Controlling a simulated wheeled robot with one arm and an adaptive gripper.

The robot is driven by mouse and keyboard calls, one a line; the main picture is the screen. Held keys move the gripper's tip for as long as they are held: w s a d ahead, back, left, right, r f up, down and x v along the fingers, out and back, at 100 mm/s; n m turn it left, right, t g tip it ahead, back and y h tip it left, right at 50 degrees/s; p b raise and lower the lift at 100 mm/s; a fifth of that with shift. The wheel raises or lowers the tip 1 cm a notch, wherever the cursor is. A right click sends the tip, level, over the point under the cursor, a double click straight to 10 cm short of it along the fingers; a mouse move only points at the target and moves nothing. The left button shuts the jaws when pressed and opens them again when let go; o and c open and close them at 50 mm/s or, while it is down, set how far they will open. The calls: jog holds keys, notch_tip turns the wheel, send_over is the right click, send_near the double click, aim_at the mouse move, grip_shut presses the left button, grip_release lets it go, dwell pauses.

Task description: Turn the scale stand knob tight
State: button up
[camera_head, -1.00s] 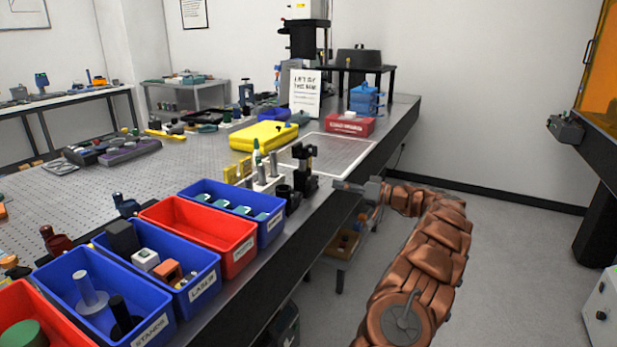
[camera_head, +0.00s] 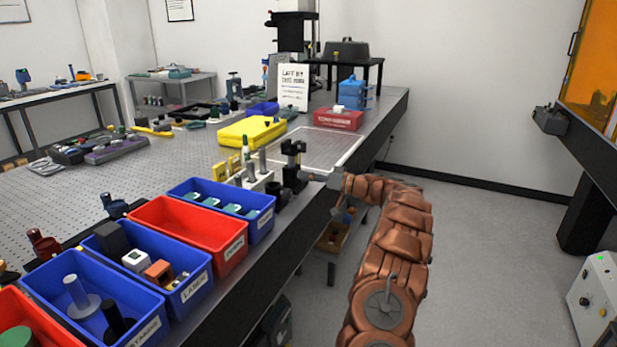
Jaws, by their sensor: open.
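A black stand (camera_head: 292,166) with a tall post and a block at its top stands near the right edge of the long optical table (camera_head: 85,205). I cannot make out a knob on it at this size, nor tell for sure that it is the scale stand. My gripper (camera_head: 322,177), at the end of my copper-coloured arm, reaches in from the right at the table edge. It is just right of the black stand, low beside it. Its fingers are small and partly lost against the stand, and nothing shows held in them.
Blue bins (camera_head: 222,197) and a red bin (camera_head: 187,226) line the table's near edge. A yellow case (camera_head: 251,132), a red box (camera_head: 338,119) and a white sign (camera_head: 292,86) stand farther back. A clear framed plate (camera_head: 318,147) lies behind the stand.

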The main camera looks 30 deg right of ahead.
jog(key=shift+c, duration=0.2)
grip_shut()
jog(key=shift+m, duration=0.3)
jog(key=shift+a+f+m+b, duration=0.1)
jog(key=shift+m+b, duration=0.65)
jog(key=shift+m, duration=0.25)
jog(key=m, duration=0.5)
jog(key=shift+m+b, duration=0.3)
jog(key=m+p, duration=0.1)
jog(key=m, duration=0.3)
jog(key=shift+m+t, duration=0.3)
jog(key=shift+m+p, duration=0.65)
jog(key=shift+m, duration=1.65)
